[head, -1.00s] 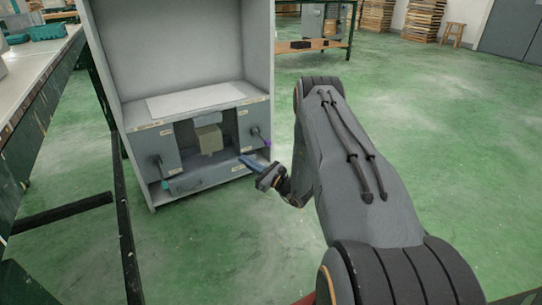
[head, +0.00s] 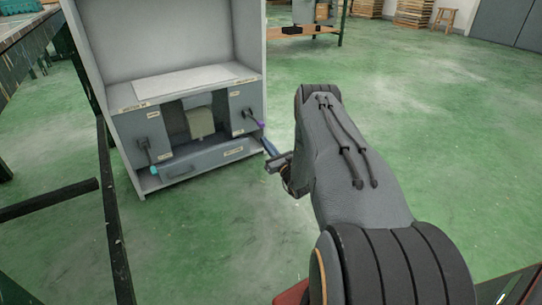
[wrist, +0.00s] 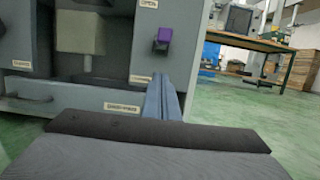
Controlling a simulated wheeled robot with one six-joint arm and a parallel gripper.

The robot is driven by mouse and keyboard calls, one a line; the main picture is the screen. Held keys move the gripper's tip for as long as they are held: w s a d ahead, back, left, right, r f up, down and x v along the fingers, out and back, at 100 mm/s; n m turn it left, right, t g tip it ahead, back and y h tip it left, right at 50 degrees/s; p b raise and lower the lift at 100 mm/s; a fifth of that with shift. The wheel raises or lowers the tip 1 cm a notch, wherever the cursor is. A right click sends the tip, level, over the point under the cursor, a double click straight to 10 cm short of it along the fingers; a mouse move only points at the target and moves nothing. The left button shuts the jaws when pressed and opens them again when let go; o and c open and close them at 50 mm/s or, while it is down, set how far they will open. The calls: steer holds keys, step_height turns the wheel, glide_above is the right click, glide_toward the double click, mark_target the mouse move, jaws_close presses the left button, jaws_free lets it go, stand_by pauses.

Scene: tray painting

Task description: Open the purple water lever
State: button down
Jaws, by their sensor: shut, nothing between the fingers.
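The purple-tipped water lever (head: 258,123) is on the right side panel of the grey cabinet (head: 182,86). Its purple end also shows in the wrist view (wrist: 163,38), upper middle, in front of the panel near the cabinet's right edge. My gripper (head: 268,146) is shut and empty, just below and right of the purple lever in the head view. In the wrist view the closed fingers (wrist: 162,98) point toward the cabinet, below the lever and apart from it in the picture. The gap in depth is hard to tell.
A second lever with a teal tip (head: 154,170) is on the left panel. A drawer (head: 208,156) with a handle sits low between the panels. A green-framed bench (head: 40,60) stands at left.

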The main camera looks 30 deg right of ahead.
mark_target(255, 120)
steer(key=shift+w+r+b, duration=0.2)
steer(key=shift+r+b, duration=0.35)
steer(key=shift+r, duration=1.5)
